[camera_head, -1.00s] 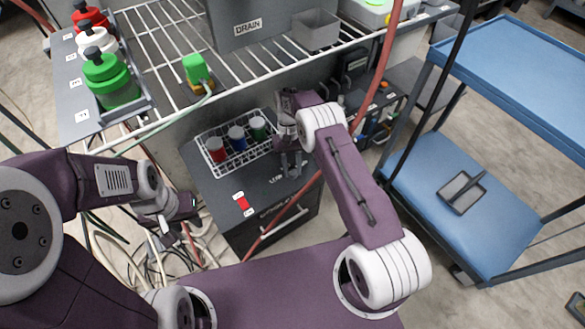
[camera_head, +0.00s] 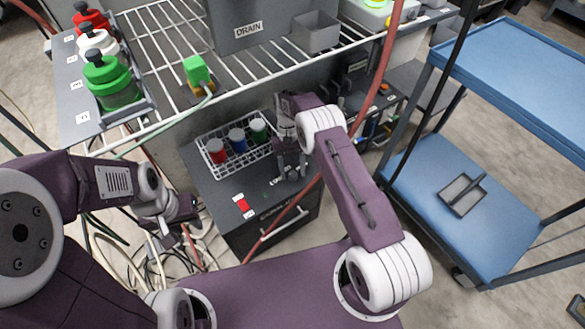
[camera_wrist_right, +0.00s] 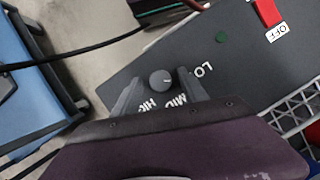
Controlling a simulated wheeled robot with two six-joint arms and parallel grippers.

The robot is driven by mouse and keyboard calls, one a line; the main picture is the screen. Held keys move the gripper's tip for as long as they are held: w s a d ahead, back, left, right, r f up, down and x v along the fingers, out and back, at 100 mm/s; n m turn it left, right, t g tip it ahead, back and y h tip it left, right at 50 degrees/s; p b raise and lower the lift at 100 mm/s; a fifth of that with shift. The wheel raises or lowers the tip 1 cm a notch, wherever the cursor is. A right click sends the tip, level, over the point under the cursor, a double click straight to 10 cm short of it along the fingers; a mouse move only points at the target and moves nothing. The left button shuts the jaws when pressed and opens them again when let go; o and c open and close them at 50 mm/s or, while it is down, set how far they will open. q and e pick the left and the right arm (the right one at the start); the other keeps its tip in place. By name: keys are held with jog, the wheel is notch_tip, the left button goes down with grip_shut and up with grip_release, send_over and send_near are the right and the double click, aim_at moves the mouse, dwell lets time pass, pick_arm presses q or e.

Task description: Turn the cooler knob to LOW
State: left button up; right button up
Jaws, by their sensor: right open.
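The cooler (camera_head: 225,190) is a dark box with a flat top, below the wire shelf. Its round grey knob (camera_wrist_right: 161,82) shows in the right wrist view, with white labels LO, MID and HI around it. A pale mark on the knob points right, roughly toward LO. The knob also shows in the head view (camera_head: 293,174). My right gripper (camera_wrist_right: 160,86) is open, its two fingers on either side of the knob with gaps between. In the head view my right gripper (camera_head: 291,165) is over the cooler's right part. My left gripper (camera_head: 183,212) hangs left of the cooler; its jaw state is unclear.
A wire basket (camera_head: 208,135) with red, blue and green cans stands on the cooler top. A red switch (camera_wrist_right: 268,12) labelled OFF lies near its front. A red hose (camera_head: 372,90) crosses beside my right arm. A blue cart (camera_head: 450,190) stands right.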

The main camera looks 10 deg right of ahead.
jog(key=p+v, duration=0.1)
jog(key=v, duration=0.4)
jog(key=shift+r, duration=0.2)
jog(key=shift+v, duration=1.05)
